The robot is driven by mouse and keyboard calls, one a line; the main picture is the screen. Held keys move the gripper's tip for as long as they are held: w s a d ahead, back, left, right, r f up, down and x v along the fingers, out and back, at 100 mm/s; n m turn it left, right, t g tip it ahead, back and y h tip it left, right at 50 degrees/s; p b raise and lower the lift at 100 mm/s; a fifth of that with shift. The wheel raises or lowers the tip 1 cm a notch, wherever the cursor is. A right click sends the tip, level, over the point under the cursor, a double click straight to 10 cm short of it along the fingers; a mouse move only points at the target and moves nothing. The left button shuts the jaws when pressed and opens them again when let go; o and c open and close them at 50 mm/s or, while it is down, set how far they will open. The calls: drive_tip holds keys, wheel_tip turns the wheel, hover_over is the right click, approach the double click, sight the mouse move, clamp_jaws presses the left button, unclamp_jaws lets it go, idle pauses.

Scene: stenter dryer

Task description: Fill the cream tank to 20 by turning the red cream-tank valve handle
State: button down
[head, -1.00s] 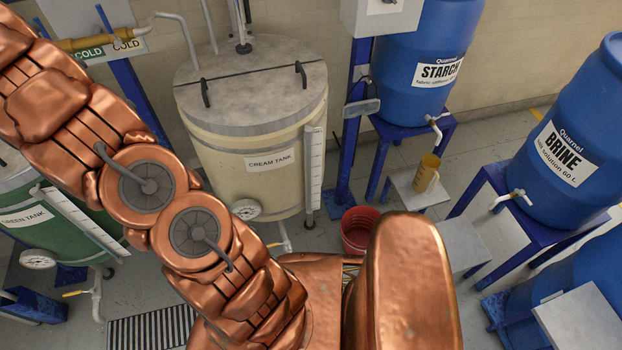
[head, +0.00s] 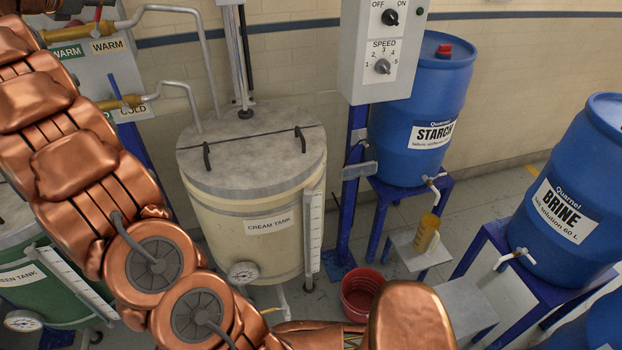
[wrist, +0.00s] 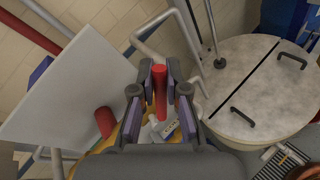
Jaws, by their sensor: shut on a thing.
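The cream tank (head: 225,215) stands in the middle of the head view, with a grey lid, a round dial (head: 243,272) and a white level gauge (head: 313,235). The level is too small to read. In the wrist view its lid (wrist: 225,105) is at right. My gripper (wrist: 161,84) has its two fingers on either side of a red valve handle (wrist: 160,95) and is shut on it. The handle points up the picture, between the fingers. The valve body below is partly hidden by the gripper.
A second red handle (wrist: 104,122) lies left of my gripper, near a white panel (wrist: 70,90). Grey pipes (head: 180,88) run down to the tank lid. A control box (head: 383,50), the starch barrel (head: 420,105), brine barrel (head: 565,190) and red bucket (head: 360,293) stand to the right.

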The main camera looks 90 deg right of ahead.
drive_tip(key=shift+s+d+f+m+t+y, duration=0.25)
drive_tip(key=shift+s+f+m+t+y, duration=0.25)
drive_tip(key=shift+s+f+m, duration=0.1)
drive_tip(key=s+f+m+t, duration=0.1)
drive_tip(key=s+f+m+t+y+b, duration=0.1)
drive_tip(key=shift+d+f+y, duration=0.3)
drive_tip(key=shift+d, duration=0.05)
idle(0.7)
drive_tip(key=shift+m, duration=0.3)
